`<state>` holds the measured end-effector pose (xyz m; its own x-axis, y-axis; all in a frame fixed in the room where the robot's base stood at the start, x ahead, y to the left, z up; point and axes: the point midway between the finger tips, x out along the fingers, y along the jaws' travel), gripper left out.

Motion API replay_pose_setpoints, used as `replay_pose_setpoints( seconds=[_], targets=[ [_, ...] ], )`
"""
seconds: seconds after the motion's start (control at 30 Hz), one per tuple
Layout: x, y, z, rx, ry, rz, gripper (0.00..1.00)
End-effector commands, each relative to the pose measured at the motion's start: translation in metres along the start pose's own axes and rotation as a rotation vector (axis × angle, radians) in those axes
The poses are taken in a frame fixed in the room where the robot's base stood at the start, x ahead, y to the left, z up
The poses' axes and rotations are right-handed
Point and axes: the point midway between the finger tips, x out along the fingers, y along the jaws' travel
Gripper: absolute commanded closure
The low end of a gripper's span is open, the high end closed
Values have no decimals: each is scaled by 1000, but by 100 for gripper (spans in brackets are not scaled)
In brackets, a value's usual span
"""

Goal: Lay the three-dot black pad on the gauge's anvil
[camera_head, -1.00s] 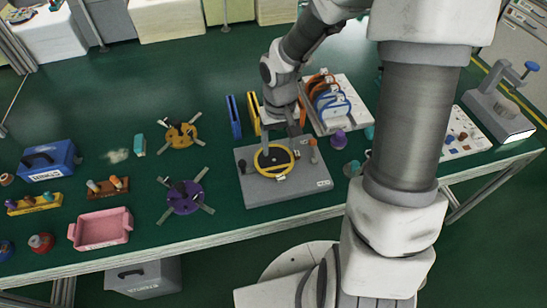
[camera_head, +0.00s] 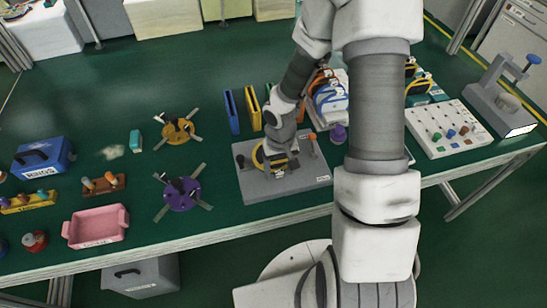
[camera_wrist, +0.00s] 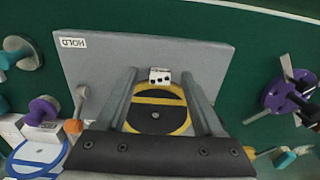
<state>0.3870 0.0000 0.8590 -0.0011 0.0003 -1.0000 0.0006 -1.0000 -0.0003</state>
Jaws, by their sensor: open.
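A round black pad with a yellow rim (camera_wrist: 156,112) lies on a grey plate marked HOLD (camera_wrist: 100,55). A white tag with three dark dots (camera_wrist: 159,76) sits at its edge. My gripper (camera_wrist: 160,82) is open, with one finger on each side of the pad; I cannot tell whether they touch it. In the head view my gripper (camera_head: 277,160) is low over the grey plate (camera_head: 310,178) and hides most of the pad. The gauge (camera_head: 487,98), a grey frame with a blue knob, stands at the far right end of the bench, its round anvil (camera_head: 509,103) clear.
A small orange-topped post (camera_wrist: 74,125) stands on the plate near my gripper. Upright blue (camera_head: 231,112) and yellow (camera_head: 253,108) holders stand behind the plate. A purple spoked fixture (camera_head: 182,193) lies left of it.

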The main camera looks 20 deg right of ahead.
Motion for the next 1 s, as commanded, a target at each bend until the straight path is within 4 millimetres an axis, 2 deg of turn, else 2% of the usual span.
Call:
replay_pose_setpoints(
  seconds=[0.17, 0.53, 1.0],
  targets=[
    [0, 0, 0, 0, 1, 0, 31],
    [-1, 0, -1, 0, 2, 0, 98],
    [-4, 0, -2, 1, 5, -1, 100]
  ],
)
